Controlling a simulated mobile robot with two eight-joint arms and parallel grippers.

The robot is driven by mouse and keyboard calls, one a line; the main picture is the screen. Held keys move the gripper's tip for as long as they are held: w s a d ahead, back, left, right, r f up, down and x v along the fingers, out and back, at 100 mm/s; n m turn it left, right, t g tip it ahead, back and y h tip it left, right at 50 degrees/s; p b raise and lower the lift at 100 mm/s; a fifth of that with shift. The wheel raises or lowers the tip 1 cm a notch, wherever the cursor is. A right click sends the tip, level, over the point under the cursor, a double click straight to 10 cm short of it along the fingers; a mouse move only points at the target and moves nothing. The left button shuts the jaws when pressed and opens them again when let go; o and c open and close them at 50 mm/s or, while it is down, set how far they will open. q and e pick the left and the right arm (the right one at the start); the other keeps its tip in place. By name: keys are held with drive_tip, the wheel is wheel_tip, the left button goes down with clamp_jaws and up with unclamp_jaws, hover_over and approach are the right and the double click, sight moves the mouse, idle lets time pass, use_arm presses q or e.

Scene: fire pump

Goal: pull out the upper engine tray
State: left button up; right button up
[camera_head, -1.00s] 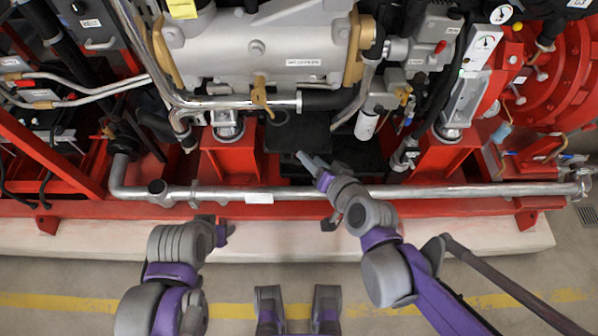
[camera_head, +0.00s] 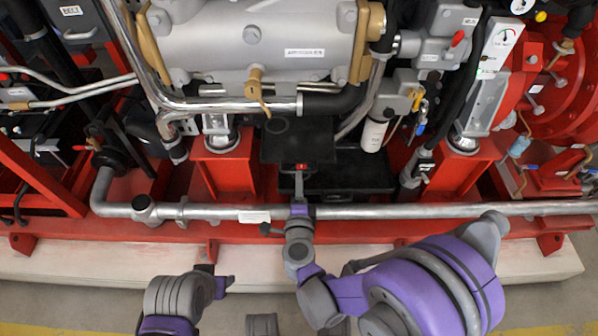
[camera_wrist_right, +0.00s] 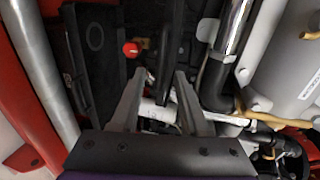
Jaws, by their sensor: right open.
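The upper tray (camera_head: 297,138) is a black flat panel under the grey engine, between red supports. A second black tray (camera_head: 350,170) sits lower and extends further right. My right gripper (camera_head: 300,174) reaches over the silver pipe to the upper tray's front edge, beside a small red part. In the right wrist view my right gripper (camera_wrist_right: 162,72) is open, with a dark bar (camera_wrist_right: 165,85) showing between its fingers; whether they touch it I cannot tell. A red knob (camera_wrist_right: 131,48) is just left of the fingertips. My left gripper (camera_head: 218,283) is low, away from the trays, its opening unclear.
A silver horizontal pipe (camera_head: 400,211) runs in front of the trays, below my right forearm. Red frame posts (camera_head: 222,165) flank the trays. A white filter cylinder (camera_head: 374,135) hangs to the right. The floor in front is clear.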

drive_tip(key=x, duration=0.5)
drive_tip(key=shift+w+f, duration=0.1)
drive_tip(key=shift+w, duration=0.3)
clamp_jaws()
idle(1.0)
